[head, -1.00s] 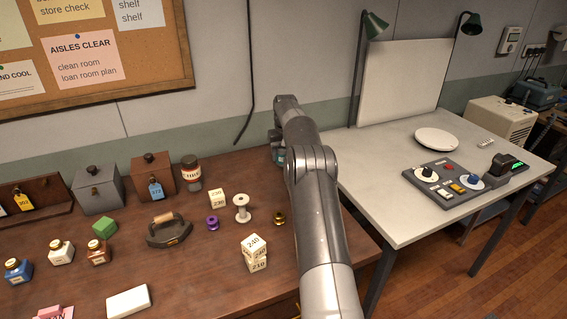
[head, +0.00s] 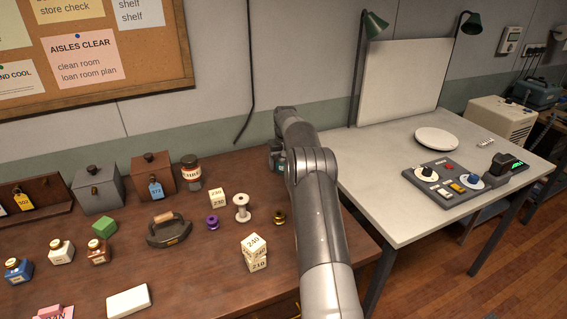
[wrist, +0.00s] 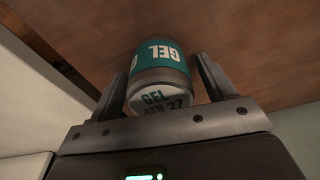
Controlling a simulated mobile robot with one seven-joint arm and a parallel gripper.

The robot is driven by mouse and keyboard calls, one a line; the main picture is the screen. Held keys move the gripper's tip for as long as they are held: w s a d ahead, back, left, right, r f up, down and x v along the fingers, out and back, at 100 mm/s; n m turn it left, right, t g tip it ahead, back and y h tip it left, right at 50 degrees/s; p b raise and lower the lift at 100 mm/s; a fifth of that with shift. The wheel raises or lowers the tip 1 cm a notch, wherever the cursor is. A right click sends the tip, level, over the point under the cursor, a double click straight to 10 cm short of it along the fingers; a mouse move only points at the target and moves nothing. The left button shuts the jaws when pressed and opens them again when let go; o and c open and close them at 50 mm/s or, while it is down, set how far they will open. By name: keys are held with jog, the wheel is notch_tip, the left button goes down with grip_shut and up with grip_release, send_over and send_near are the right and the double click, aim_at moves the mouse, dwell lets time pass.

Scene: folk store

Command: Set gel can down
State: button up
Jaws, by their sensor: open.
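The gel can (wrist: 161,75) shows in the wrist view, with a teal band, the word GEL and a pale lid marked GEL and a date. It stands on the brown wooden table between the fingers of my gripper (wrist: 160,68). The gripper is open, with a finger on each side of the can and a narrow gap visible at each side. In the head view my arm hides most of the gripper and the can, at the back right of the brown table (head: 215,270).
A dark-lidded jar (head: 191,172) is at the back. A pale table (head: 385,190) adjoins on the right. The wall is close behind.

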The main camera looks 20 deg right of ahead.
jog(key=r, duration=0.4)
jog(key=s+r, duration=0.1)
jog(key=r, duration=0.7)
jog(key=shift+s+a, duration=0.1)
jog(key=shift+s, duration=0.1)
jog(key=s+a+r+t, duration=0.1)
jog(key=s+a+r, duration=0.35)
jog(key=r, duration=0.25)
jog(key=s+a+r, duration=0.4)
jog(key=a+r, duration=0.1)
jog(key=r, duration=0.2)
jog(key=s+a+r+n+t, duration=0.1)
jog(key=s+a+r, duration=0.25)
jog(key=s, duration=0.35)
jog(key=s+a+r, duration=0.2)
jog(key=s+a, duration=0.2)
jog(key=s, duration=0.3)
jog(key=s+a+f, duration=0.2)
jog(key=s+f, duration=0.1)
jog(key=s, duration=0.6)
jog(key=s+a+f+t, duration=0.1)
jog(key=s+a+f, duration=0.1)
jog(key=s, duration=0.8)
jog(key=s+a+f+t, duration=0.1)
jog(key=s+f, duration=0.3)
jog(key=s, duration=0.6)
jog(key=shift+s+a+f+n, duration=0.15)
jog(key=shift+a+f+n, duration=0.2)
jog(key=shift+a, duration=0.55)
jog(key=shift+o, duration=0.6)
